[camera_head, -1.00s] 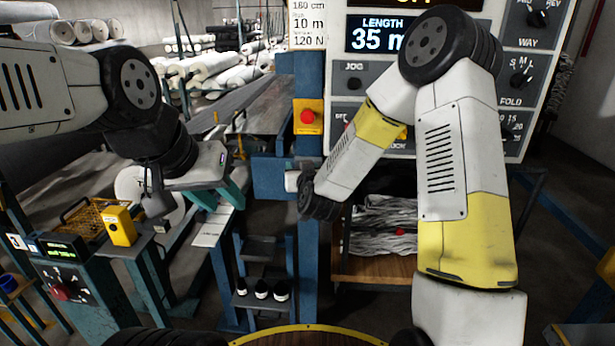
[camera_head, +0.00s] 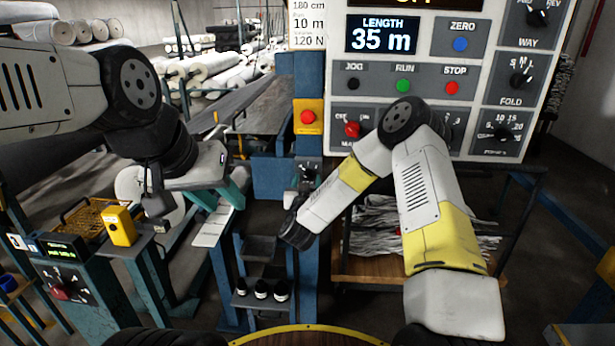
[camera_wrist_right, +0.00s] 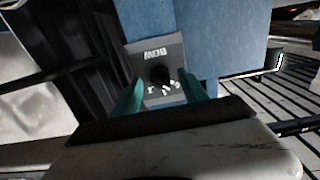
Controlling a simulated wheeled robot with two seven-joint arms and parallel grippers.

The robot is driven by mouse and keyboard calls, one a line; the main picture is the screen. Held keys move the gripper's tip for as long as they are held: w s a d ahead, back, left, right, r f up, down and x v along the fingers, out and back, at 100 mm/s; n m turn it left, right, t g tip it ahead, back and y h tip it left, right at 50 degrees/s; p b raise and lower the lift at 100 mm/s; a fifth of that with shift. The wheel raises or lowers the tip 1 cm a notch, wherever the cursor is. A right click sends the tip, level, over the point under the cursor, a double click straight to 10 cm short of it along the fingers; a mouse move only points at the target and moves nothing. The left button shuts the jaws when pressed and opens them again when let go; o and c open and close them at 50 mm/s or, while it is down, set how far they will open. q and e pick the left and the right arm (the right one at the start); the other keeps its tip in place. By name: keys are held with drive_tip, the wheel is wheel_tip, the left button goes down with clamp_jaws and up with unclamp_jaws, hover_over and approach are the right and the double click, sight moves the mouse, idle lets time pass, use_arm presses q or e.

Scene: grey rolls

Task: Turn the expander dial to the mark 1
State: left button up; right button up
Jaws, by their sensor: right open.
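A small grey panel with a black dial (camera_head: 306,173) is on the blue post below the red emergency button. In the right wrist view the dial (camera_wrist_right: 160,76) sits under upside-down lettering that reads BOW, with small white marks around it. My right gripper (camera_wrist_right: 160,92) is open, its two teal fingers on either side of the dial in the picture; I cannot tell whether they touch it.
A large control panel (camera_head: 470,90) with buttons and knobs stands behind my right arm. The red emergency button (camera_head: 307,117) is on a yellow plate above the dial. A yellow box (camera_head: 119,226) and a shelf with black-and-white spools (camera_head: 261,290) are lower left and centre.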

drive_tip(key=shift+w, duration=0.5)
clamp_jaws()
drive_tip(key=m, duration=0.4)
drive_tip(key=shift+m, duration=2.4)
